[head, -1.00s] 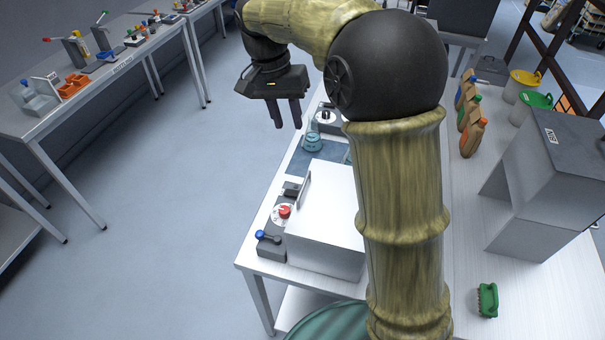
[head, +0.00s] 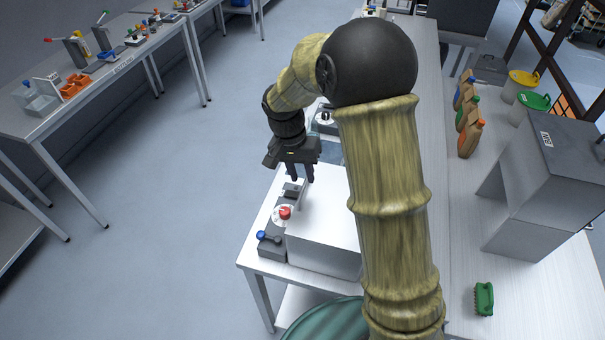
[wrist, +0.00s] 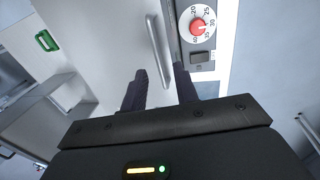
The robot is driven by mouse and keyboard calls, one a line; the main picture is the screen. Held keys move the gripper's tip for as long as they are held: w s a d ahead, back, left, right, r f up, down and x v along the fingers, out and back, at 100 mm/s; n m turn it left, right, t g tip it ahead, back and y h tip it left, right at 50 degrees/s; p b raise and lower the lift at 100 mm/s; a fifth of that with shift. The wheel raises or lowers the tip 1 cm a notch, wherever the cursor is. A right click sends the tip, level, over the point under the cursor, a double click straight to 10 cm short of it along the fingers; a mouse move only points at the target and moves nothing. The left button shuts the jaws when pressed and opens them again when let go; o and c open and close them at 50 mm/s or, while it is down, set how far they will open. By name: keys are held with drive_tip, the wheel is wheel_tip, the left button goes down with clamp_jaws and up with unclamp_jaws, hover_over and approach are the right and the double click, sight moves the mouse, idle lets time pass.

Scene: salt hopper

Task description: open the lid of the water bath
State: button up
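The water bath is a white box (head: 325,239) near the left edge of the bench, and its flat lid looks shut. A bar handle (wrist: 157,48) runs along the lid's edge beside the dial panel. A red dial knob (head: 285,212) sits on the panel; in the wrist view the knob (wrist: 197,27) is ringed by numbers. My gripper (head: 303,178) points down above the handle end of the lid. In the wrist view my gripper (wrist: 160,70) is open, with the handle showing between its fingertips. Whether the fingers touch the handle cannot be told.
A blue-knobbed lever (head: 262,236) stands at the panel's near end. A grey block-shaped device (head: 545,190), a green brush (head: 484,299) and several bottles (head: 470,138) are to the right. The floor (head: 170,200) on the left is clear.

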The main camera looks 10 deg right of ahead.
drive_tip(key=shift+s+d+f, duration=0.1)
drive_tip(key=shift+d+f, duration=0.05)
drive_tip(key=shift+f, duration=0.65)
clamp_jaws()
drive_tip(key=shift+r, duration=0.1)
